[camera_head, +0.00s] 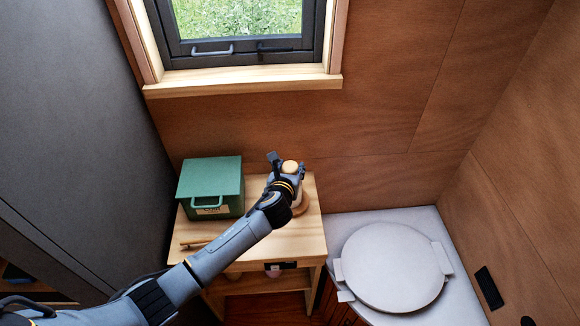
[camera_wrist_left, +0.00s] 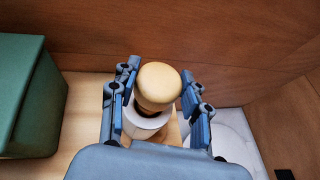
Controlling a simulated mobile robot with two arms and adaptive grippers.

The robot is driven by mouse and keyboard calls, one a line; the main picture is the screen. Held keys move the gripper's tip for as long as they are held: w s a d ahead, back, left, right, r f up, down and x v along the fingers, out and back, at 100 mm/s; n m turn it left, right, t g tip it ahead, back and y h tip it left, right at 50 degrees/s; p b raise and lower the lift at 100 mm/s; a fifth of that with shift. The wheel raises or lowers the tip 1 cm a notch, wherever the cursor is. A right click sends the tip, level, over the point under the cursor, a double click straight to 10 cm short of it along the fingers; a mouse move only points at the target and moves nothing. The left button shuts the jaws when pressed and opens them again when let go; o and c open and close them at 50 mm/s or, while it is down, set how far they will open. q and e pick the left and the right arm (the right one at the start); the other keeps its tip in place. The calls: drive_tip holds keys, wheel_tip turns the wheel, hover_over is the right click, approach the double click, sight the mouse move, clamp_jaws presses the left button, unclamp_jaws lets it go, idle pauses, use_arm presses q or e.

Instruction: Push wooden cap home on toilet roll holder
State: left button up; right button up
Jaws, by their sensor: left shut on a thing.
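The wooden cap (camera_head: 291,167) is a pale, rounded knob, and it also shows in the left wrist view (camera_wrist_left: 158,85). My left gripper (camera_head: 287,168) is around it, with blue finger pads on both sides in the left wrist view (camera_wrist_left: 160,97), shut on the cap. Below the cap is a white roll (camera_wrist_left: 148,124) on the toilet roll holder. The holder's round wooden base (camera_head: 301,204) shows partly behind my gripper on the wooden stand. Whether the cap touches the holder's post is hidden. My right gripper is not in view.
A green box (camera_head: 211,180) stands left of the holder on the wooden stand (camera_head: 262,243). A thin wooden stick (camera_head: 197,243) lies at the front left. A toilet with a round white lid (camera_head: 390,267) is at right. The wooden wall (camera_head: 385,125) is close behind.

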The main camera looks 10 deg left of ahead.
use_arm(q)
drive_tip(key=shift+p, duration=0.9)
idle(1.5)
drive_tip(key=shift+f+b, duration=1.05)
drive_tip(key=shift+f, duration=0.3)
drive_tip(key=o, duration=1.1)
drive_tip(key=shift+c, duration=0.2)
drive_tip(key=v, duration=1.2)
drive_tip(key=shift+d, duration=0.1)
